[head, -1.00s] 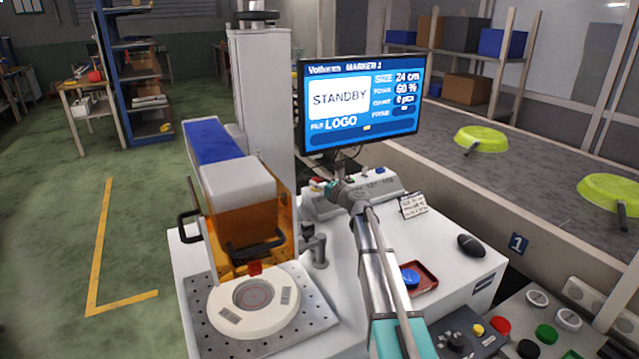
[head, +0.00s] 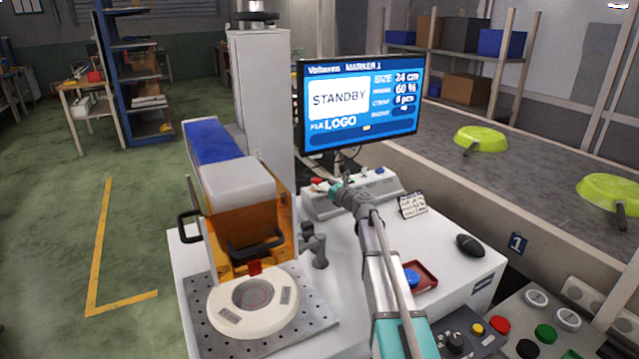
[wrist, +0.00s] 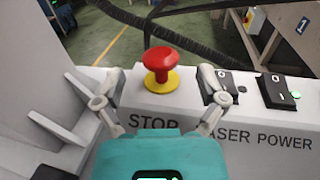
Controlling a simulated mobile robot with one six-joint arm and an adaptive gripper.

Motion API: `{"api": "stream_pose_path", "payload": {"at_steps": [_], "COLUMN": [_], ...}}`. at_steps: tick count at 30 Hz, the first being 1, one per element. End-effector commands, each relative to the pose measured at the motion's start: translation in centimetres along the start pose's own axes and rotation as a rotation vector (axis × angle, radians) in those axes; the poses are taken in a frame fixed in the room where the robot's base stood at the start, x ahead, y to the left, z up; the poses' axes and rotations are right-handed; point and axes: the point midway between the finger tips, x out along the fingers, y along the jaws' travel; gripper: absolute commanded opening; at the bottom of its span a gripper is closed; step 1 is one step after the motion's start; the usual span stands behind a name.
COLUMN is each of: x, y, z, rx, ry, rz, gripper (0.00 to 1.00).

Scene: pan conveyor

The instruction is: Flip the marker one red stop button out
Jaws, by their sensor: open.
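The red stop button (wrist: 160,64) is a mushroom head on a yellow collar, above the word STOP on a white panel, in the middle of the wrist view. In the head view the red button (head: 318,182) shows small at the left end of the control box (head: 352,196), below the screen. My gripper (wrist: 158,88) is open, with one finger on each side of the button in the picture. I cannot tell whether a finger touches it. In the head view the gripper's tip is partly hidden by my own arm.
Two black rocker switches (wrist: 278,91) labelled LASER POWER sit just right of the button. A dark cable (wrist: 200,55) crosses behind it. The monitor (head: 360,100) reads STANDBY. The orange-shielded marker (head: 240,215) stands left, and a mouse (head: 470,245) lies right.

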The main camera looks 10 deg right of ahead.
Motion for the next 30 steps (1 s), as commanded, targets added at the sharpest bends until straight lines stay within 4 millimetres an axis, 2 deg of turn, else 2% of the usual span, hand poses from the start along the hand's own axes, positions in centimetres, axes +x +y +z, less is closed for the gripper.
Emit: {"api": "stream_pose_path", "payload": {"at_steps": [9, 15, 21, 30], "x": [-5.4, -8.1, -9.4, -9.6], "y": [0.1, 0.1, 0.0, 0.0], "z": [0.0, 0.0, 0.0, 0.0], "rx": [0.000, 0.001, 0.001, 0.001], "ry": [0.000, 0.000, 0.000, 0.000], "rz": [-0.002, -0.001, -0.001, 0.000], "gripper": [0.90, 0.90, 0.90, 0.90]}}
